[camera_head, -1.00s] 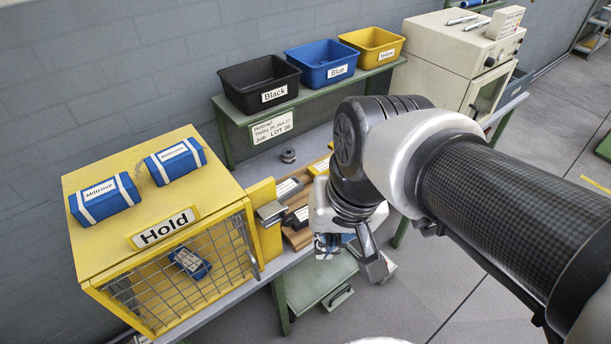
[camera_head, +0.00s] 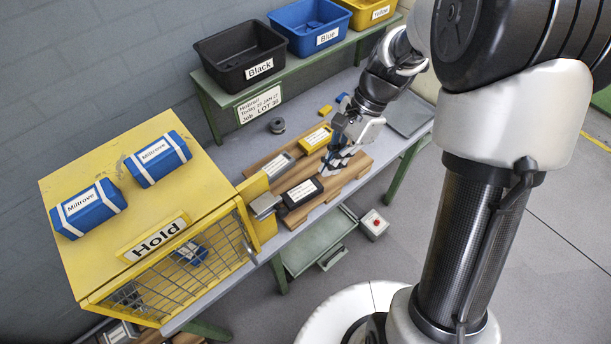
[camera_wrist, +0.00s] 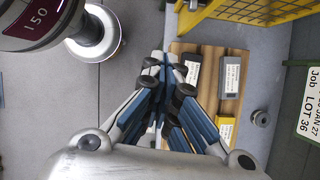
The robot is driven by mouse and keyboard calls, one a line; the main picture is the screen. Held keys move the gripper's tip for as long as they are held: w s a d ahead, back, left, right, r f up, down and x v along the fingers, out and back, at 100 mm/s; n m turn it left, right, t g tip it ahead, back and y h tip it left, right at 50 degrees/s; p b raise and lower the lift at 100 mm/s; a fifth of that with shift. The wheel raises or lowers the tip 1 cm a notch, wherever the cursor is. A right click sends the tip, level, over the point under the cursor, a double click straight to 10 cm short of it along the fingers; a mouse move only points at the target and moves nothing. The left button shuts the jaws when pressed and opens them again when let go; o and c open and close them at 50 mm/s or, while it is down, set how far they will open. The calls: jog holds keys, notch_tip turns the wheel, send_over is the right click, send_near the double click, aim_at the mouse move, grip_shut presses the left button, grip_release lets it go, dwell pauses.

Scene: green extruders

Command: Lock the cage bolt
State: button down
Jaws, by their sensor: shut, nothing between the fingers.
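The yellow cage (camera_head: 85,185) marked "Hold" stands at the left end of the bench. Its wire mesh front (camera_head: 180,270) looks closed or nearly so; I cannot tell if it is fully seated. A grey metal block (camera_head: 264,205), perhaps part of the bolt, sits by a yellow plate (camera_head: 258,188) at the cage's right side. The bolt's position is too small to read. My gripper (camera_head: 335,160) is shut and empty, over the wooden board, to the right of the cage and apart from it. In the wrist view its fingers (camera_wrist: 170,72) are together, with the yellow mesh (camera_wrist: 255,8) at upper right.
The wooden board (camera_head: 340,185) holds black (camera_head: 302,192), grey (camera_head: 278,167) and yellow (camera_head: 316,138) labelled units. Black (camera_head: 240,75), blue (camera_head: 318,45) and yellow bins stand on the rear shelf. Two blue Miltrove packs (camera_head: 88,208) lie on the cage top; a blue item is inside.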

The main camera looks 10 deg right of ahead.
aim_at(285, 213)
dwell(0.3)
jog(key=s+a+f+b, duration=0.3)
jog(key=a+f, duration=0.4)
jog(key=f, duration=0.1)
jog(key=shift+s+a+f, duration=0.2)
jog(key=shift+s, duration=0.1)
jog(key=shift+s+a, duration=0.1)
jog(key=s+a, duration=0.1)
jog(key=a, duration=0.1)
jog(key=s+a, duration=0.1)
jog(key=shift+s+a, duration=0.3)
jog(key=shift+a, duration=0.1)
jog(key=shift+d, duration=0.1)
